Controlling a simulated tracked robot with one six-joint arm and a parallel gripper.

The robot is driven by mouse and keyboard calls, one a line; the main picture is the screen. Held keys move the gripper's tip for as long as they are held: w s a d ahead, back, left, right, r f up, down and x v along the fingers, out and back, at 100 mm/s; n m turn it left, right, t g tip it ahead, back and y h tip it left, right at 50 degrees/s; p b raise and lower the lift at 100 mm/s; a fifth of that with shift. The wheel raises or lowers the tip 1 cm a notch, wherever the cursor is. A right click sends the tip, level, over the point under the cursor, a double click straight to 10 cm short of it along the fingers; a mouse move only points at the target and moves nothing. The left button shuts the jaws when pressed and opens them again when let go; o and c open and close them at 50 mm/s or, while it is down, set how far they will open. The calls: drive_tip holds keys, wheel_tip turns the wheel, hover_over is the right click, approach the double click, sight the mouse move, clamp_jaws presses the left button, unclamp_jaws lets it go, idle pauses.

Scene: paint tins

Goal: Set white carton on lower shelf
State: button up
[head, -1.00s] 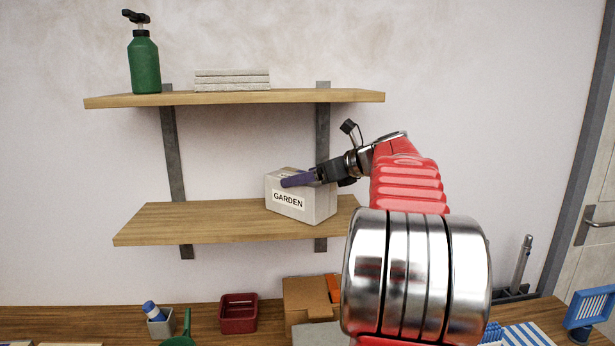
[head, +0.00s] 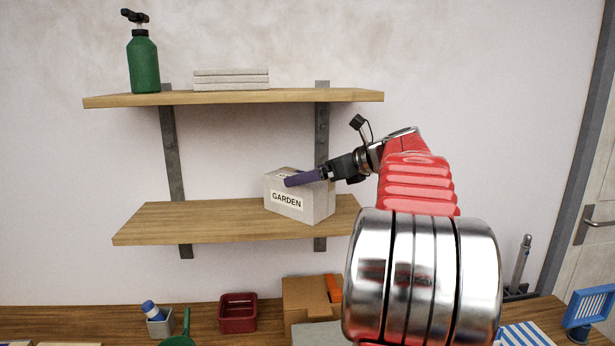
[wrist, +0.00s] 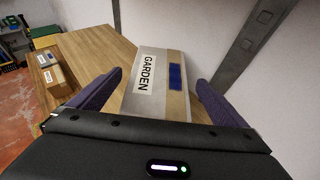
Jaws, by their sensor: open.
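The white carton (head: 301,196), a pale box labelled GARDEN, stands upright on the lower shelf (head: 180,219), near its right end. Its top has a tan strip and a blue patch in the wrist view, where the carton (wrist: 153,98) lies between and beyond the fingers. My gripper (head: 306,178) is at the carton's upper right in the head view. In the wrist view my gripper (wrist: 158,92) has its two purple fingers spread wide, with visible gaps to the carton's sides. The far finger is mostly hidden in the head view.
The upper shelf (head: 230,97) holds a green spray bottle (head: 143,62) and a stack of grey slabs (head: 231,79). The lower shelf's left part is bare. Below, the bench holds a red bin (head: 238,313) and a cardboard box (head: 305,303).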

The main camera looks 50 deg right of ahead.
drive_tip(key=v, duration=0.9)
idle(0.7)
drive_tip(key=shift+s, duration=0.2)
